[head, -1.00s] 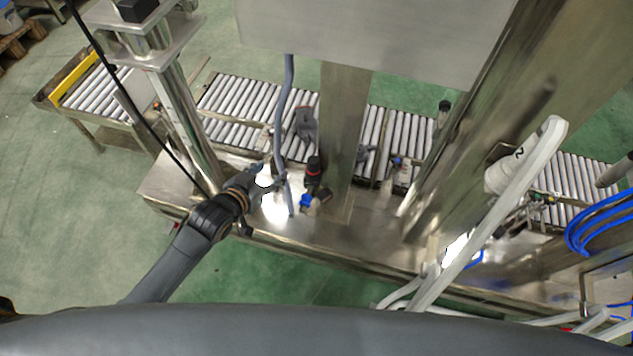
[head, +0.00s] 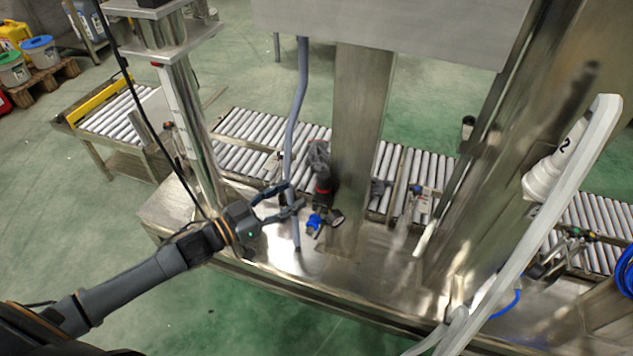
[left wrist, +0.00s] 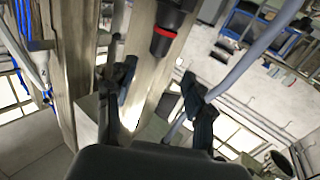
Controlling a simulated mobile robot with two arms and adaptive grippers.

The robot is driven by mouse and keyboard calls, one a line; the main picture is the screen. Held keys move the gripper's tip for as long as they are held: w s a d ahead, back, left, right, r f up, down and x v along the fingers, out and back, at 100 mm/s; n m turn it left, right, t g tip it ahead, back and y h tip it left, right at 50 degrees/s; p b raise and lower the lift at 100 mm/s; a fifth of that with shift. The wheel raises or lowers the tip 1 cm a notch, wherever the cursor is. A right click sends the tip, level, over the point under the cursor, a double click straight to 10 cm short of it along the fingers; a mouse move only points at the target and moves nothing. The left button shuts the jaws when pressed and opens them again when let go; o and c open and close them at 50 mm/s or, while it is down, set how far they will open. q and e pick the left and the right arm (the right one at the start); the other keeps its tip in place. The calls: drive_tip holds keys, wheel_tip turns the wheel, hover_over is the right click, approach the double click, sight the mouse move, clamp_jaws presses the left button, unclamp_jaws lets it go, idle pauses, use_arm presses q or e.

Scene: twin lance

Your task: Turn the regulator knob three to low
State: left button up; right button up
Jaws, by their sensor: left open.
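A black regulator with a red ring (head: 323,187) stands beside the steel column, with a blue fitting (head: 314,222) at its lower end. In the left wrist view its dark body and red ring (left wrist: 164,33) show at the top, beyond my fingers. My left gripper (head: 297,196) is open, just left of the regulator in the head view and apart from it. In the left wrist view, the left gripper (left wrist: 158,82) has empty space between its fingers. No knob number or low mark can be read. My right gripper is not in view.
A grey hose (head: 296,120) hangs close to my left fingers. The steel column (head: 357,140) rises right of the regulator. A roller conveyor (head: 245,132) runs behind the steel bench (head: 320,280). A white arm-like bar (head: 560,190) stands at the right.

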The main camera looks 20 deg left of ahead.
sight(319, 181)
use_arm(q)
drive_tip(key=x, duration=0.9)
drive_tip(key=shift+b, duration=0.4)
clamp_jaws()
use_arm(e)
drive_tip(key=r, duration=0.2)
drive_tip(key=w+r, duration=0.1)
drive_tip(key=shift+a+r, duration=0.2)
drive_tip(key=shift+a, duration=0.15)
